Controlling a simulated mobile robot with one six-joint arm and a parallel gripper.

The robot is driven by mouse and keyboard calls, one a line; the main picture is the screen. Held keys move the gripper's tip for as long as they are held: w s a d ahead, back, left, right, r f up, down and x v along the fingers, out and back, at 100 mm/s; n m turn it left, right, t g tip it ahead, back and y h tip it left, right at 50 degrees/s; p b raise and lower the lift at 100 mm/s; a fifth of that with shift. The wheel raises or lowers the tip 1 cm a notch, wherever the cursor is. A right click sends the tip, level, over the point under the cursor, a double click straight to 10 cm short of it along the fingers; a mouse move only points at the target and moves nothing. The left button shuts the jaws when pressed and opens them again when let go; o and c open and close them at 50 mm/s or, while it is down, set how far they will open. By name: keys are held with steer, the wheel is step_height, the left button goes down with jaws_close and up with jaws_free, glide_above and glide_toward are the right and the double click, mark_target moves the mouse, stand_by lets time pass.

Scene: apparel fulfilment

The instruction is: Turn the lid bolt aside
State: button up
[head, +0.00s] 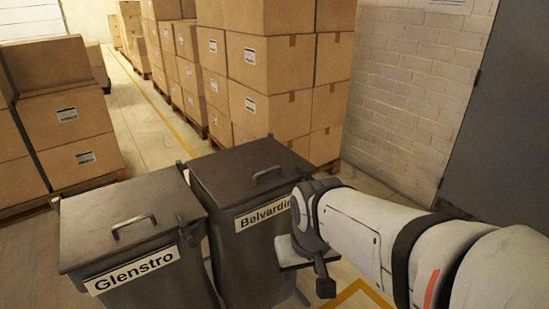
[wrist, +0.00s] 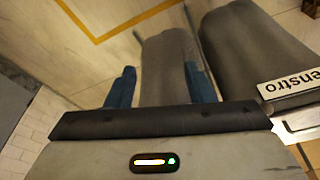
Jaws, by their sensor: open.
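Two dark grey lidded bins stand side by side in the head view. The left bin (head: 150,280) is labelled Glenstro, and the right bin (head: 245,265) has a partly hidden label reading Belvardin. Each lid has a bar handle on top.
Stacked cardboard boxes (head: 265,65) on pallets stand behind the bins, with more boxes (head: 70,125) at the left. A white brick wall (head: 415,80) and a grey door (head: 500,130) are at the right. Floor shows between the bins and the wall.

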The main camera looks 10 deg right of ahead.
steer(key=w+d+f+m+t+h+b, duration=0.1)
steer(key=w+d+t, duration=0.15)
steer(key=w, duration=0.35)
steer(key=w+d+f+t+h, duration=0.1)
steer(key=w+d, duration=0.2)
steer(key=w, duration=0.2)
steer(key=t+y+b, duration=0.4)
steer(key=t+y, duration=0.1)
steer(key=t, duration=0.6)
glide_toward(309, 177)
steer(key=shift+n+t, duration=0.25)
steer(key=shift+n, duration=0.15)
steer(key=shift+w+d+f+p, duration=0.15)
steer(key=shift+w+f+p, duration=0.1)
steer(key=shift+w, duration=1.2)
steer(key=shift+w+d+f+p, duration=0.1)
steer(key=shift+w+f, duration=0.1)
steer(key=shift+w, duration=1.25)
steer(key=shift+c, duration=0.3)
